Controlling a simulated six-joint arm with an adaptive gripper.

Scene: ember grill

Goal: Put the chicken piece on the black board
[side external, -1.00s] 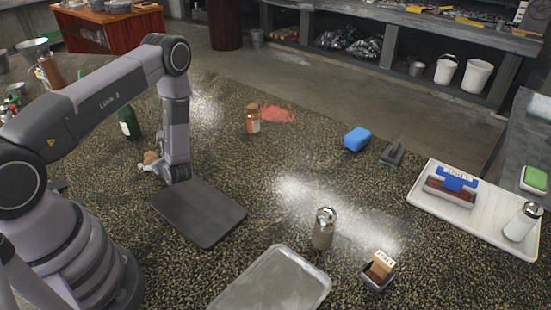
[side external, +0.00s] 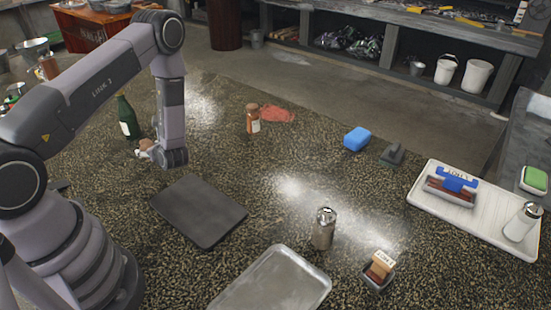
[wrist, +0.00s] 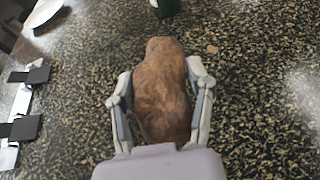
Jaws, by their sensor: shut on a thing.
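The chicken piece (wrist: 162,90) is brown and lies between the two fingers of my gripper (wrist: 160,100) in the wrist view. The fingers press on it from both sides. In the side external view the chicken piece (side external: 146,145) shows only as a small brown patch beside my wrist, and my gripper (side external: 143,153) is mostly hidden behind the arm. The black board (side external: 198,211) lies flat and bare on the speckled counter, nearer the camera than my gripper. My gripper is beyond the board's far left edge, not over it.
A green bottle (side external: 127,117) stands just behind my gripper. A brown-capped jar (side external: 253,118) stands farther right by a reddish patch (side external: 278,114). A metal shaker (side external: 323,228) and a grey tray (side external: 273,284) are right of and in front of the board. The counter between is clear.

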